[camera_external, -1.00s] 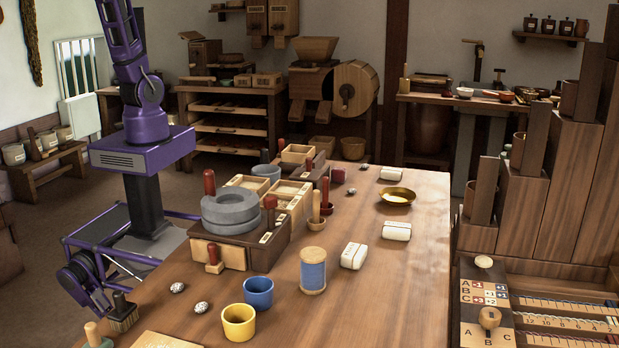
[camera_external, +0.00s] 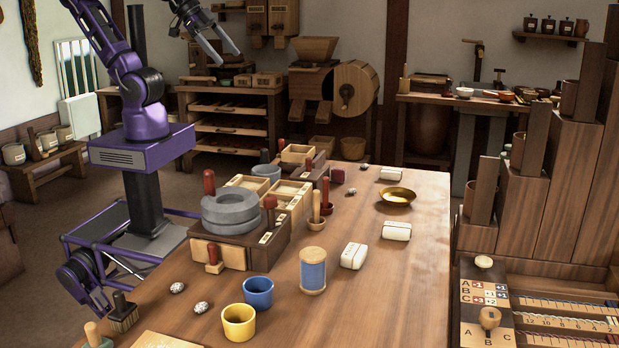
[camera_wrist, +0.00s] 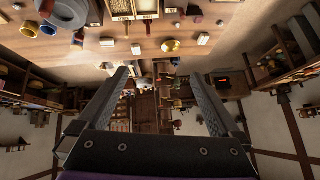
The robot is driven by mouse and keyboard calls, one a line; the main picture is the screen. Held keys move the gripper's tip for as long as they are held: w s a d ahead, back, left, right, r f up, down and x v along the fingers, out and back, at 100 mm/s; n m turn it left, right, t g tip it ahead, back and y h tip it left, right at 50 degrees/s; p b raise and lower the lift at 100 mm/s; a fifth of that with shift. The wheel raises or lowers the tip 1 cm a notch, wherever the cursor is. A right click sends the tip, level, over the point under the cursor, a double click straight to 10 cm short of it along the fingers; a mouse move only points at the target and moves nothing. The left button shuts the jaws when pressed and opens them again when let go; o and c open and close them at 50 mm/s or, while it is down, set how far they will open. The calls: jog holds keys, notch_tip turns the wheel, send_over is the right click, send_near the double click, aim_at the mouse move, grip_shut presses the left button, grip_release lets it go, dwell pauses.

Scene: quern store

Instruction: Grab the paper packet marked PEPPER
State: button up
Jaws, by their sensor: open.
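Three small white paper packets lie on the wooden table (camera_external: 330,325) in the external view: a near one (camera_external: 354,255), a middle one (camera_external: 396,231) and a far one (camera_external: 391,173) beyond the brass bowl. They carry dark print too small to read, so I cannot tell which says PEPPER. The wrist view shows white packets near its top, one (camera_wrist: 203,38) right of the bowl. My gripper (camera_external: 229,58) is raised high, behind and left of the table, far from the packets. In the wrist view its two fingers (camera_wrist: 160,75) are spread with nothing between them.
A brass bowl (camera_external: 397,195) stands between the middle and far packets. Left of the packets are a blue spool (camera_external: 313,271), grey millstones (camera_external: 231,213) and wooden boxes. Blue (camera_external: 258,292) and yellow (camera_external: 239,322) cups stand in front. The table's right side is mostly clear.

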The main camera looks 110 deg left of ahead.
jog(key=s+f+g, duration=0.1)
jog(key=s+f, duration=0.1)
jog(key=s+f+n+g+h, duration=0.1)
jog(key=s+f, duration=0.1)
jog(key=shift+s+f, duration=0.2)
jog(key=shift+s, duration=0.1)
jog(key=shift+w+r, duration=0.1)
